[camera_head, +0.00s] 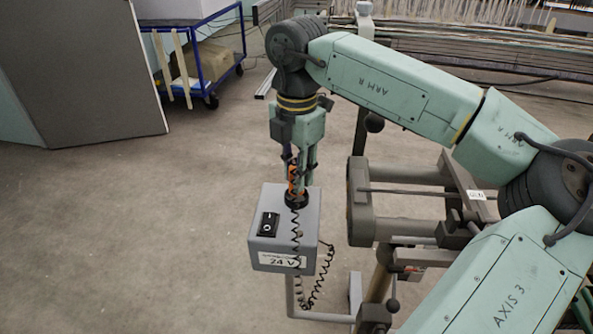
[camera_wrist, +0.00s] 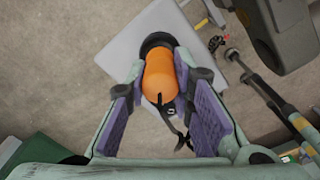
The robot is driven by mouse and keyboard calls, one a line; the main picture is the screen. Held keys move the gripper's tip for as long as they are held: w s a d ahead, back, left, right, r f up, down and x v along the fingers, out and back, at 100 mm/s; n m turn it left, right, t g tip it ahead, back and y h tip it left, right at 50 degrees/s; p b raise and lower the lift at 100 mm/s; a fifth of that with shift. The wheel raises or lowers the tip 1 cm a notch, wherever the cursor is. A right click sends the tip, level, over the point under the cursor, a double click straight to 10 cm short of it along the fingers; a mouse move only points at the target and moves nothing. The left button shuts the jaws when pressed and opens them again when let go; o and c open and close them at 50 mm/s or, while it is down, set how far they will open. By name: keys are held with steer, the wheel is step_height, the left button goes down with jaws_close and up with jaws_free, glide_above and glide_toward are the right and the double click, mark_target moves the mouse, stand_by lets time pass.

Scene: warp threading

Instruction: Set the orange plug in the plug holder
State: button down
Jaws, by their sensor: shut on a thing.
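The orange plug (camera_head: 294,180) stands upright between the fingers of my gripper (camera_head: 300,172), over the grey 24 V box (camera_head: 268,212). In the wrist view the orange plug (camera_wrist: 160,82) lies between the two fingertips of my gripper (camera_wrist: 164,76), which is shut on it. A dark round piece, which looks like the plug holder (camera_head: 296,200), is at the plug's lower end on top of the box; it also shows in the wrist view (camera_wrist: 156,41). I cannot tell how deep the plug sits in it. A black coiled cable (camera_head: 297,238) hangs down the box's front.
The box has a black rocker switch (camera_head: 268,224) on its front. A grey machine frame (camera_head: 361,200) with rods stands close on the right. A blue cart (camera_head: 205,60) is at the back left. The floor on the left is clear.

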steer(key=shift+f+b, duration=0.9)
steer(key=shift+b, duration=0.05)
stand_by(1.1)
steer(key=c, duration=1.3)
jaws_free()
